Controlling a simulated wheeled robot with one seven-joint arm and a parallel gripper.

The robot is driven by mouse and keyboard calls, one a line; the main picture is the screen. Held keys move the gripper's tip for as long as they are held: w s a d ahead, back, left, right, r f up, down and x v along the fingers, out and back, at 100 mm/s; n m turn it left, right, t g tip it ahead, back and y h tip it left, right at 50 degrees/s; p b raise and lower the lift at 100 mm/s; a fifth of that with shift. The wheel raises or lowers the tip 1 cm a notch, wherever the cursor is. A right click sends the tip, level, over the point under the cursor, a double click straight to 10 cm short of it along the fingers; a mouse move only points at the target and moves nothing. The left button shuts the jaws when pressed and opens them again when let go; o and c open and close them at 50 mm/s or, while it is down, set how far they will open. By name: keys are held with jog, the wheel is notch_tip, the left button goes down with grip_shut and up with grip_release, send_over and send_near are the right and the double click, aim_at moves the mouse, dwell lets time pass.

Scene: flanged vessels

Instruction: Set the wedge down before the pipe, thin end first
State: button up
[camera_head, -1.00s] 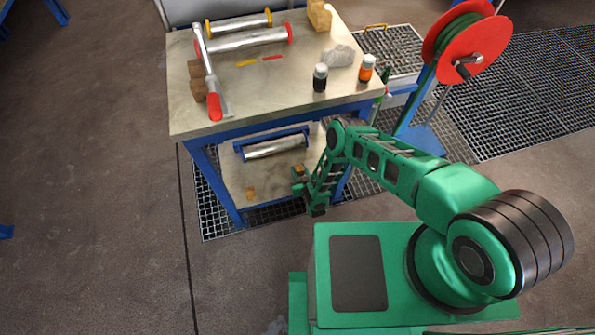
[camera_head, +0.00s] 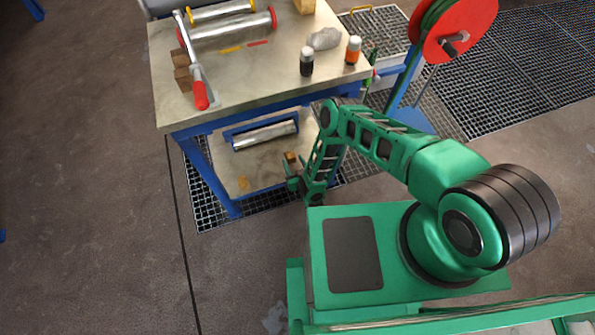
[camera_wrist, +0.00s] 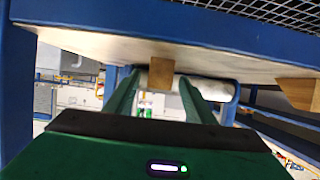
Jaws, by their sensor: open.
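The pipe (camera_head: 265,134) is a silver cylinder lying in a blue cradle on the bench's lower shelf. A small wooden block (camera_head: 291,157), apparently the wedge, sits on the shelf before the pipe's right end. A second wooden piece (camera_head: 243,182) lies nearer the shelf's front left. My gripper (camera_head: 292,178) is at the shelf's front right. The wrist view appears upside down; there my open fingers (camera_wrist: 158,82) stand either side of the squarish block face (camera_wrist: 161,75), with gaps visible and the pipe (camera_wrist: 207,88) behind. The other piece (camera_wrist: 300,93) looks tapered there. The block's taper is hidden.
The bench top (camera_head: 235,85) overhangs the shelf (camera_head: 225,160), and a blue leg (camera_head: 212,180) stands at its front left. A red reel (camera_head: 455,30) stands to the right.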

jog(key=v, duration=0.7)
jog(key=shift+s, duration=0.15)
dwell(0.3)
